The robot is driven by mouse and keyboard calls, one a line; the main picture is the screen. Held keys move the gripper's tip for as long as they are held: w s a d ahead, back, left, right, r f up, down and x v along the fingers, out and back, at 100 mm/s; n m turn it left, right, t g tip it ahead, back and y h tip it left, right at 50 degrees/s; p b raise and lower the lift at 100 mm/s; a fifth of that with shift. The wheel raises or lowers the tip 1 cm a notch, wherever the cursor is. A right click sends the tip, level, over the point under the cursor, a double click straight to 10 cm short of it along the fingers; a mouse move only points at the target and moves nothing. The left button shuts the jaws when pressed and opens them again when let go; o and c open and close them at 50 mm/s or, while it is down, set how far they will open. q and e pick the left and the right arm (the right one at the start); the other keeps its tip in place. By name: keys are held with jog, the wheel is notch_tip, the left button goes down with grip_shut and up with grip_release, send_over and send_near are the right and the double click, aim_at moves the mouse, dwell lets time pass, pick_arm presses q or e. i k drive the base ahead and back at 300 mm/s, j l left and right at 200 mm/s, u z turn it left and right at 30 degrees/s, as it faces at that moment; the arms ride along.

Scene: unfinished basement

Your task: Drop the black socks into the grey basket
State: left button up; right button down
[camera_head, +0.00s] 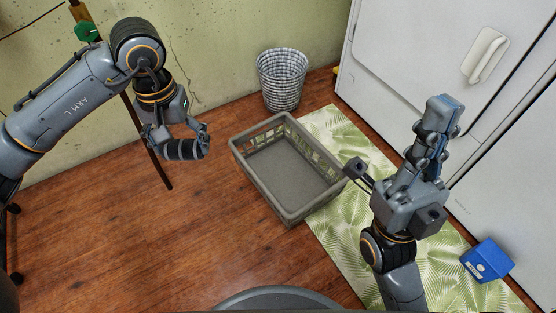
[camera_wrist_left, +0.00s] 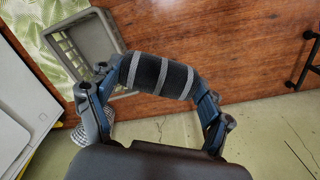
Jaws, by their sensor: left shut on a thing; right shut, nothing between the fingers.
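The black socks (camera_head: 184,149) are a dark roll with grey stripes. My left gripper (camera_head: 188,143) is shut on them and holds them in the air, left of the basket. In the left wrist view the socks (camera_wrist_left: 158,76) lie across between the two fingers (camera_wrist_left: 155,85). The grey basket (camera_head: 247,173) is rectangular, with slotted walls, and stands empty on the floor, partly on the leaf-patterned mat. Its corner also shows at the upper left of the left wrist view (camera_wrist_left: 110,62). My right gripper (camera_head: 440,125) is shut and empty, raised to the right of the basket.
A round checked bin (camera_head: 283,80) stands by the wall behind the basket. A white appliance (camera_head: 398,50) is at the right. A blue box (camera_head: 487,260) lies near it. The leaf-patterned mat (camera_head: 335,232) is partly under the basket. Wooden floor (camera_head: 170,240) at the left is clear.

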aim_at(281, 178)
jog(key=i+j+z, duration=0.1)
jog(key=z, duration=0.35)
jog(key=i+j+z, duration=0.2)
jog(key=z, duration=0.6)
